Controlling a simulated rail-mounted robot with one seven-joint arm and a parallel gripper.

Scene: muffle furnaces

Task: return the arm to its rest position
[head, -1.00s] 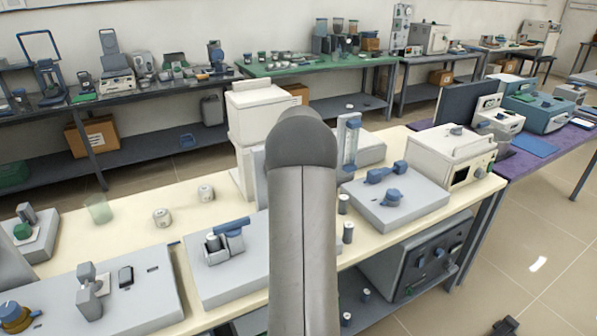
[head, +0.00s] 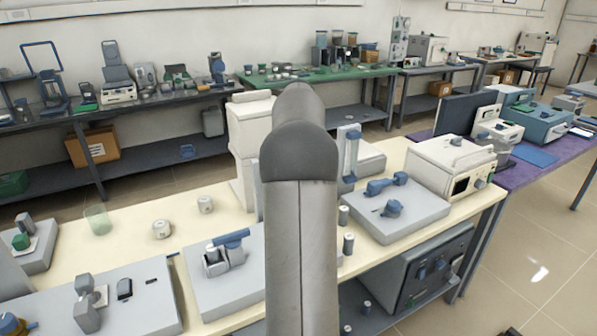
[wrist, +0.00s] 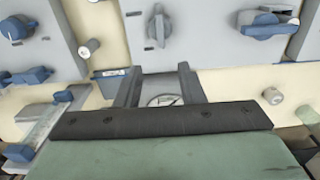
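My arm (head: 301,240) rises through the middle of the head view, with its rounded elbow in front of a cream box-shaped unit. My gripper is hidden in that view. In the wrist view my gripper (wrist: 160,80) has its two dark fingers apart, with a clear gap between them and nothing held. A round dial-like detail (wrist: 165,100) shows through the gap near the gripper's base; I cannot tell what it belongs to. The fingers point towards grey device panels and cream bench top, apart from the knobs there.
The cream bench (head: 130,255) carries a white furnace (head: 452,168), a grey unit with blue handles (head: 395,212), small cylinders (head: 205,204) and a translucent beaker (head: 97,219). A dark monitor (head: 468,113) stands at the right. Floor is open at far right.

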